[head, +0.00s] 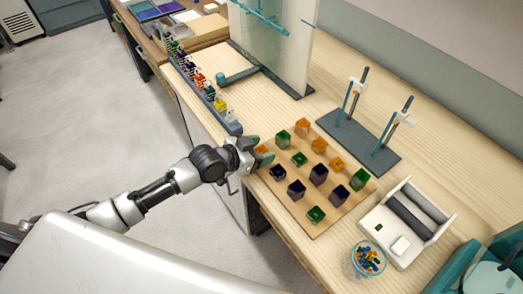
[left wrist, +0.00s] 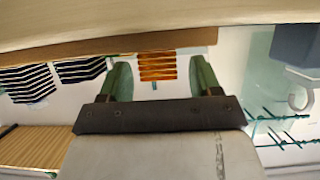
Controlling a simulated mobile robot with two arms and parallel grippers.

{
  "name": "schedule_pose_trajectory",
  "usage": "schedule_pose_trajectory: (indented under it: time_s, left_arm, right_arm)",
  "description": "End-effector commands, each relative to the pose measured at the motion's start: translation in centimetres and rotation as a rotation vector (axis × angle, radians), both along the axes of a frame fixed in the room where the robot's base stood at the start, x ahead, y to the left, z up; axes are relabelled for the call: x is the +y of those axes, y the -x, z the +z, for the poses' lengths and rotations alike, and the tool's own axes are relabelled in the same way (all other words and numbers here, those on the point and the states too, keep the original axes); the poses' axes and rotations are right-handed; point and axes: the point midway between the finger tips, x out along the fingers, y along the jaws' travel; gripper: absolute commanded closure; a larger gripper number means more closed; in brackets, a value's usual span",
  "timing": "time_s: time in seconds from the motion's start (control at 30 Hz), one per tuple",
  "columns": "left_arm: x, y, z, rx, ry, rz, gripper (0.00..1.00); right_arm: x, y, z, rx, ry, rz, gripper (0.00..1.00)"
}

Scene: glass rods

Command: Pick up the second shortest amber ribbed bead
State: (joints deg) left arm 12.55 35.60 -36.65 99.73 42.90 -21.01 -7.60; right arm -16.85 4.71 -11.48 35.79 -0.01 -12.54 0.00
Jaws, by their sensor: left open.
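Several amber beads stand on a light wooden board (head: 318,229). One amber bead (head: 262,149) is at the board's left corner, partly hidden by my left gripper (head: 259,148). Others are at the back (head: 302,127), in the middle (head: 319,145) and to the right (head: 337,163). The back one looks taller than the middle and right ones. In the left wrist view an amber ribbed bead (left wrist: 157,67) sits between the two green fingers of my left gripper (left wrist: 158,80), with gaps on both sides. The gripper is open. My right gripper is out of view.
Green beads (head: 282,139) and dark beads (head: 318,175) share the board. Beside it are a rod stand (head: 352,138), a white device (head: 402,225) and a glass bowl of small pieces (head: 368,259). A rack of coloured pieces (head: 202,86) runs along the table's left edge.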

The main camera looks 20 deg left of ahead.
Motion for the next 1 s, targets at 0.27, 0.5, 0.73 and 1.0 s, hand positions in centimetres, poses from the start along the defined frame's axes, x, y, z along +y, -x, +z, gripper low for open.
schedule_pose_trajectory:
  time_s: [0.27,0.5,0.73,1.0]
  left_arm:
    - [-0.83,-1.03,-0.59,-0.001,-0.001,0.0,0.36]
    - [-0.79,-1.0,-0.59,0.0,0.0,0.0,0.56]
    - [-0.78,-0.98,-0.57,0.0,0.0,0.0,0.9]
    - [-0.78,-1.0,-0.4,0.0,0.0,0.0,0.9]
  right_arm:
    - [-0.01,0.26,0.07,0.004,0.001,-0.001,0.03]
    - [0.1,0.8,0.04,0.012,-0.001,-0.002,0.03]
    - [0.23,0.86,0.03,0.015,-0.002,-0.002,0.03]
    - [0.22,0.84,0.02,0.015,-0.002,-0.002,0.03]
